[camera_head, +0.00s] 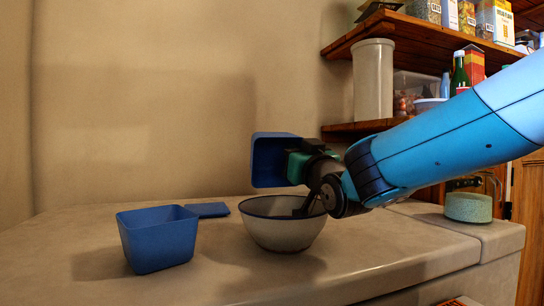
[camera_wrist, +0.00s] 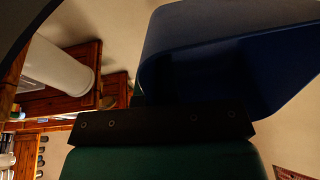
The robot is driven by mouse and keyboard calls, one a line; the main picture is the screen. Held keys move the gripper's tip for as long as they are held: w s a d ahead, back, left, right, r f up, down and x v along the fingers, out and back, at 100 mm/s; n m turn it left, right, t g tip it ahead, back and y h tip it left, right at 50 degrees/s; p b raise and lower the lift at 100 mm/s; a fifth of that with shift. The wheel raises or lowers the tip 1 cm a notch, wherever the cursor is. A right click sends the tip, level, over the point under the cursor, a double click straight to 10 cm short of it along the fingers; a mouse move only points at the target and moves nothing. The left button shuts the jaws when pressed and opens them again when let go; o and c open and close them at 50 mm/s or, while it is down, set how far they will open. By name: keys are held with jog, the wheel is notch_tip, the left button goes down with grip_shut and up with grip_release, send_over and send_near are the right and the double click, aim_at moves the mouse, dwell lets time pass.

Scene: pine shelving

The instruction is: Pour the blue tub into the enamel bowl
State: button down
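A dark blue tub (camera_head: 272,160) is held by my gripper (camera_head: 298,165) above the left side of the enamel bowl (camera_head: 284,232). The tub is tipped on its side, its inside partly showing in the head view; I see no contents or falling stream. In the wrist view the tub (camera_wrist: 225,65) fills the upper right, and the finger contact is partly hidden. The bowl is off-white with a blue rim and stands upright on the counter; its inside is mostly hidden. A second, open blue tub (camera_head: 158,240) stands upright to the bowl's left.
A flat blue piece (camera_head: 207,210) lies behind the standing tub. A round green object (camera_head: 468,207) sits at the counter's right. Pine shelves (camera_head: 440,42) with a tall white canister (camera_head: 373,80) and groceries are behind my arm. The counter's front left is clear.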

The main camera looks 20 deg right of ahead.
jog(key=shift+w+r+g+p, duration=0.25)
jog(key=shift+r+g+p, duration=0.15)
jog(key=shift+p, duration=0.75)
jog(key=shift+w+f+g+p, duration=0.3)
jog(key=shift+g+p, duration=0.2)
jog(key=shift+p, duration=0.35)
jog(key=shift+f, duration=0.3)
jog(key=g+p, duration=0.1)
jog(key=p, duration=0.1)
jog(key=shift+w+r+p, duration=0.25)
jog(key=shift+r+p, duration=0.05)
jog(key=shift+w+f+m+g+p, duration=0.1)
jog(key=shift+w+m+g+p, duration=0.2)
jog(key=shift+p, duration=0.45)
jog(key=shift+w+d+f+g+p, duration=0.1)
jog(key=shift+w+f+g+p, duration=0.3)
jog(key=shift+p, duration=0.65)
jog(key=shift+w+a+f+g+p, duration=0.1)
jog(key=shift+f+g+p, duration=0.25)
jog(key=shift+g+p, duration=0.6)
jog(key=shift+w+d+f+g+p, duration=0.15)
jog(key=shift+f+g+p, duration=0.3)
jog(key=shift+p, duration=0.7)
